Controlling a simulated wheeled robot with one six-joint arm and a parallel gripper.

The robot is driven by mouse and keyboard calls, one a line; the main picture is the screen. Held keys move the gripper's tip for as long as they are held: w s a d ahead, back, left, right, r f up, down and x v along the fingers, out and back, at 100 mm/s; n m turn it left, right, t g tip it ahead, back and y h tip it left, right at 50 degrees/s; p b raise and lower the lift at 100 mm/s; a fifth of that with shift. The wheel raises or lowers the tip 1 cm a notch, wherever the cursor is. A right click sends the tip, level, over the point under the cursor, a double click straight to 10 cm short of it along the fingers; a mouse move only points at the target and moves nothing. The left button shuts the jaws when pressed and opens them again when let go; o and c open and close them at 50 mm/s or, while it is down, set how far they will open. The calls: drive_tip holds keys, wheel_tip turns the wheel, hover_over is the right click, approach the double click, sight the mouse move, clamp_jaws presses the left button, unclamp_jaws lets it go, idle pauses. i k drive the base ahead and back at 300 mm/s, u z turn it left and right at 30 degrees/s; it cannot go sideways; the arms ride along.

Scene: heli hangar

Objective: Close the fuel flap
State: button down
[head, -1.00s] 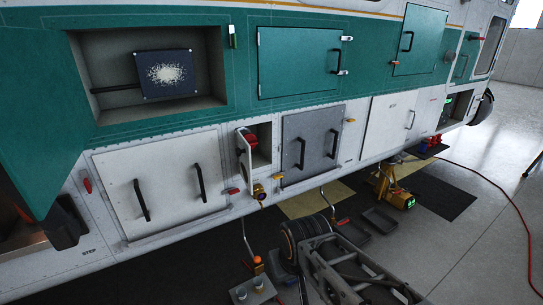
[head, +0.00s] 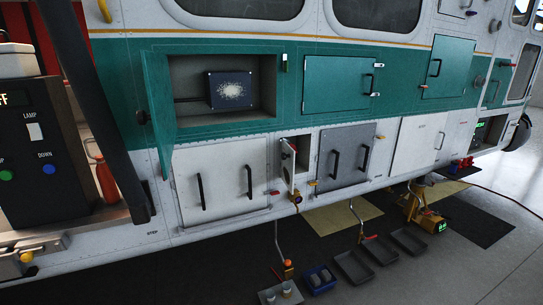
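The fuel flap (head: 287,172) is a small narrow white door low on the helicopter's side, in the middle of the head view. It stands open, swung outward at the left side of a small square recess (head: 303,152). My gripper is not in view, and nothing touches the flap.
A large green door (head: 157,110) stands open left of the flap. A dark slanted bar (head: 108,110) and a control box (head: 38,150) fill the left side. Trays (head: 353,266) and a yellow device (head: 425,220) stand on the floor below.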

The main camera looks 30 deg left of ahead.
sight(287, 169)
drive_tip(key=u, duration=0.9)
drive_tip(key=i, duration=1.05)
drive_tip(key=u, duration=1)
